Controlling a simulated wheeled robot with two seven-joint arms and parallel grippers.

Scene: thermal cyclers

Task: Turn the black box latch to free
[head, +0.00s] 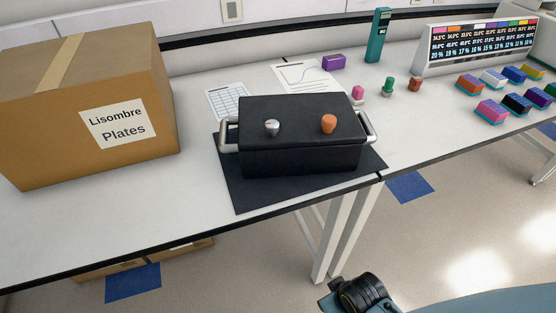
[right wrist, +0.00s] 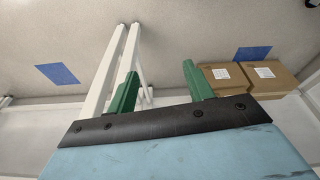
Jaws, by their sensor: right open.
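The black box (head: 300,158) sits closed on a dark mat (head: 250,198) near the front edge of the bench. Its lid carries a silver knob (head: 272,127) on the left and an orange knob (head: 328,123) on the right. I cannot tell which of them is the latch or how it is turned. A metal handle stands out at each end. My right gripper (right wrist: 160,68) shows in the right wrist view with its two green fingers wide apart and nothing between them. It points below the bench, away from the box. My left gripper is not in view.
A large cardboard box (head: 80,110) stands left of the black box. Papers (head: 308,78), a purple block (head: 333,62) and several small knobs lie behind it. A display (head: 480,45) and coloured blocks (head: 491,112) are at the right. Bench legs (right wrist: 112,65) show near the right gripper.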

